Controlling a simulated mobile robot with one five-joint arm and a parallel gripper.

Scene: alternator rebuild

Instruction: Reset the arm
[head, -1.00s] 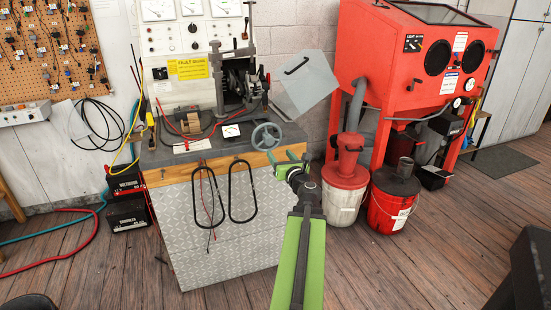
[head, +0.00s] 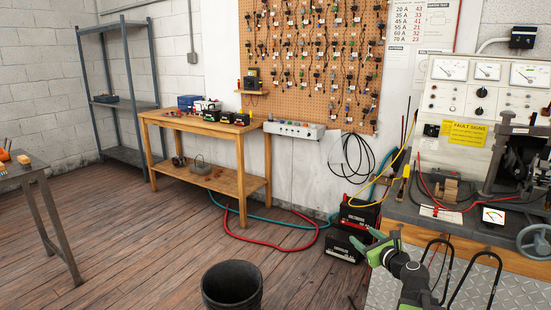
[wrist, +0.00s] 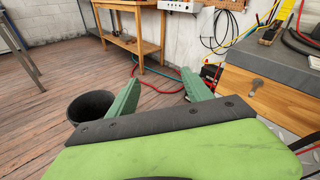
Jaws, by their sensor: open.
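My gripper (head: 376,247) is at the lower right of the head view, at the end of my green and black arm, in front of the left end of the test bench (head: 425,225). In the wrist view its two green fingers (wrist: 160,82) stand wide apart with nothing between them. The floor and the wooden table (wrist: 135,42) show beyond them.
A black bin (head: 232,285) stands on the floor at the bottom centre. Two black batteries (head: 352,232) stand left of the bench, with red and teal hoses (head: 295,238) beside them. A grey metal table (head: 40,180) is at the left.

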